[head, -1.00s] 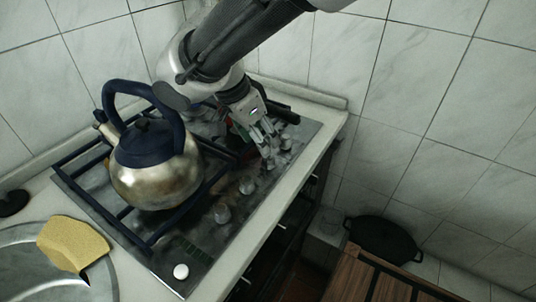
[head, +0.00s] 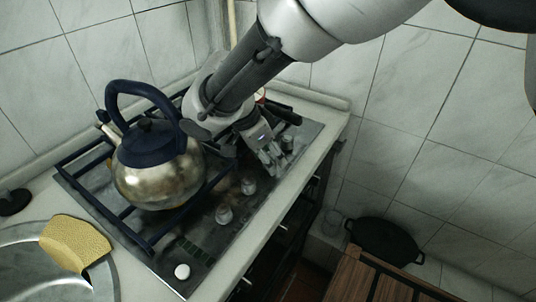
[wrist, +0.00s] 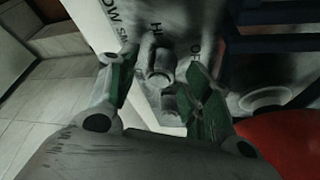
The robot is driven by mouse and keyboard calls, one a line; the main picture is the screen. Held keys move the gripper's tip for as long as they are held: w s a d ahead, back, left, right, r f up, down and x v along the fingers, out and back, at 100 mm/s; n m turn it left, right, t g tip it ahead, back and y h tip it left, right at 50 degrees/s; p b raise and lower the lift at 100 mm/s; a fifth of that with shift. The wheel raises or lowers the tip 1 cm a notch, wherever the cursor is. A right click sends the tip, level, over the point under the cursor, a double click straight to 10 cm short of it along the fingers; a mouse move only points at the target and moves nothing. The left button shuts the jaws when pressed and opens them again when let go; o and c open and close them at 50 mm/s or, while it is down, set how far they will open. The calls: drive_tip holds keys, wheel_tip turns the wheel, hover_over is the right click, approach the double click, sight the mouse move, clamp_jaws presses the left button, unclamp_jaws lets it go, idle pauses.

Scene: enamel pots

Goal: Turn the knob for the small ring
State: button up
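The stove's control panel (head: 205,243) carries a row of metal knobs. A front knob (head: 223,214) and a middle knob (head: 249,186) stand clear of my gripper. My gripper (head: 270,156) is over the far part of the row, fingers pointing down to the panel. In the wrist view, its fingers (wrist: 163,70) are spread, with a knob (wrist: 160,78) seen in the gap and another knob (wrist: 171,108) nearer. I cannot tell whether either finger touches a knob. Printed letters beside the knobs are partly hidden. Which knob serves the small ring is not readable.
A steel kettle (head: 160,180) with a dark blue lid and handle stands on the blue grate beside the knobs. A yellow sponge (head: 75,243) lies at the sink. A round red thing (wrist: 285,145) is close to my right finger in the wrist view.

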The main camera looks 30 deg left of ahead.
drive_tip(key=c, duration=0.9)
drive_tip(key=shift+o, duration=0.2)
drive_tip(key=n+y, duration=0.1)
drive_tip(key=n, duration=0.2)
drive_tip(key=n+y, duration=0.1)
drive_tip(key=n, duration=0.2)
drive_tip(key=shift+d+n, duration=0.2)
drive_tip(key=shift+n, duration=0.1)
drive_tip(key=n+y, duration=0.1)
drive_tip(key=n, duration=0.2)
drive_tip(key=shift+n+y, duration=0.3)
drive_tip(key=shift+y, duration=0.1)
drive_tip(key=shift+n+g+y, duration=0.3)
drive_tip(key=shift+n+y, duration=0.3)
drive_tip(key=shift+n, duration=1.2)
drive_tip(key=o, duration=1)
drive_tip(key=shift+d, duration=0.1)
